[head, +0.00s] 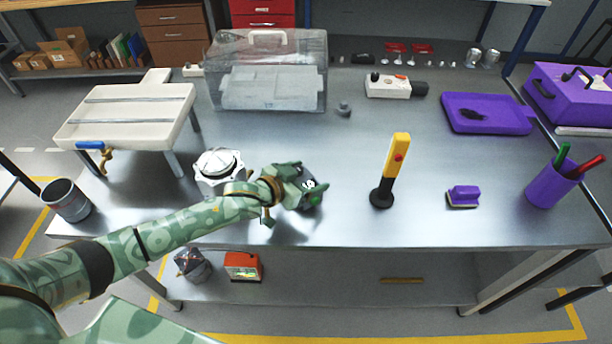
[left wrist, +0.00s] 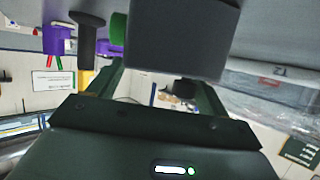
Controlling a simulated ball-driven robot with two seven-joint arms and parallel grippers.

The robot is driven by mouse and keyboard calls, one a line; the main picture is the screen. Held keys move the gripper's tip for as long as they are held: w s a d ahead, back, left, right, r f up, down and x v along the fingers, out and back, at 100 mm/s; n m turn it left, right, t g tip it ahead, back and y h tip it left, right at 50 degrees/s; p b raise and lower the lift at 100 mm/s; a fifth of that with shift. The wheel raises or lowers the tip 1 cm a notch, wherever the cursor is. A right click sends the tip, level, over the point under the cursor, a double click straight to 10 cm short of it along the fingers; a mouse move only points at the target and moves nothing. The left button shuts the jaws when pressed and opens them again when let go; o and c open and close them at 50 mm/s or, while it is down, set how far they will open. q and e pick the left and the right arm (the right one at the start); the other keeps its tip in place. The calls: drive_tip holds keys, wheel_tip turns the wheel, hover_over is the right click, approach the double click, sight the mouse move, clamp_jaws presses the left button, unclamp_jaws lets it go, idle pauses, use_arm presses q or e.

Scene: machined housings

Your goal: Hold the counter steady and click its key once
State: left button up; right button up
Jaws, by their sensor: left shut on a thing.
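I cannot tell which part is the key. My right gripper is not in view.
A white flanged housing (head: 219,166) stands close behind my left forearm. A yellow-and-black upright device (head: 393,170) stands right of the counter, then a purple block (head: 463,196) and a purple pen cup (head: 550,186). A clear case (head: 267,75) stands behind.

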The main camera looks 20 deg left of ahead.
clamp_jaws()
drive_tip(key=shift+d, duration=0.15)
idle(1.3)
